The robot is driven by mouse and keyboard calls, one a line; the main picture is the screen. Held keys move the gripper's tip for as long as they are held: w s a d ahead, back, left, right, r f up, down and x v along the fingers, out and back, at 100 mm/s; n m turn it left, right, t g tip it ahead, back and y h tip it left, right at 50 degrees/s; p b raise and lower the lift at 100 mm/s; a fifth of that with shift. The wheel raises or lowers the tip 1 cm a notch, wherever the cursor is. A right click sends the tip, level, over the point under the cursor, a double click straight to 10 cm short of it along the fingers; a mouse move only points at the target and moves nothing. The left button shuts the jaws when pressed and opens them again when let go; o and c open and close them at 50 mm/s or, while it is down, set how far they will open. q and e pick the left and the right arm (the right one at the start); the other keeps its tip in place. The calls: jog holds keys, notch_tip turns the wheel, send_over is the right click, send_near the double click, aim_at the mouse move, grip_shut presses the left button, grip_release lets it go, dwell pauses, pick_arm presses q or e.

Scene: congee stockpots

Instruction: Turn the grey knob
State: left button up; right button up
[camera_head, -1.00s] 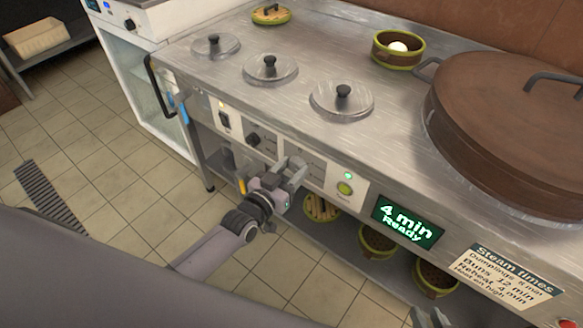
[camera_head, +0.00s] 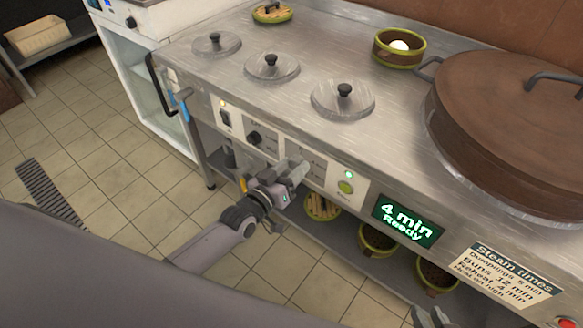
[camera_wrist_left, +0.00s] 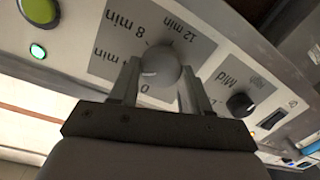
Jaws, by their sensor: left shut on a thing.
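The grey knob (camera_wrist_left: 160,64) sits on a dial panel marked 8 min and 12 min, with a 0 beside the knob, in the left wrist view. My left gripper (camera_wrist_left: 158,88) has one finger on each side of the knob and is shut on it. In the head view my left gripper (camera_head: 290,178) is at the front panel of the steel counter and hides the knob. Part of my right gripper (camera_head: 433,318) shows at the bottom edge, away from the panel; its jaws are not clear.
A black knob (camera_wrist_left: 240,104) and a rocker switch (camera_wrist_left: 272,120) are beside the dial. A green button (camera_head: 345,187) and a display reading 4 min Ready (camera_head: 408,221) are to the right. Steamer baskets (camera_head: 376,240) stand on the shelf below. A large lidded pot (camera_head: 510,120) is on top.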

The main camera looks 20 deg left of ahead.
pick_arm(q)
jog(key=o, duration=1.1)
jog(key=shift+c, duration=0.2)
jog(key=p+v, duration=0.1)
jog(key=v, duration=0.6)
jog(key=shift+p, duration=0.3)
jog(key=shift+s, duration=0.1)
jog(key=s+a+f+m+g+y, duration=0.1)
jog(key=s+f+g, duration=0.15)
jog(key=s, duration=0.55)
jog(key=s+f+m+g+y, duration=0.1)
jog(key=s+m+g, duration=0.15)
jog(key=s, duration=0.65)
notch_tip(320, 180, up, 10)
jog(key=a+p, duration=0.1)
jog(key=p, duration=1.1)
jog(key=shift+s+a+n+g+y, duration=0.15)
jog(key=shift+s+n+g+y, duration=0.15)
jog(key=shift+n+y, duration=0.1)
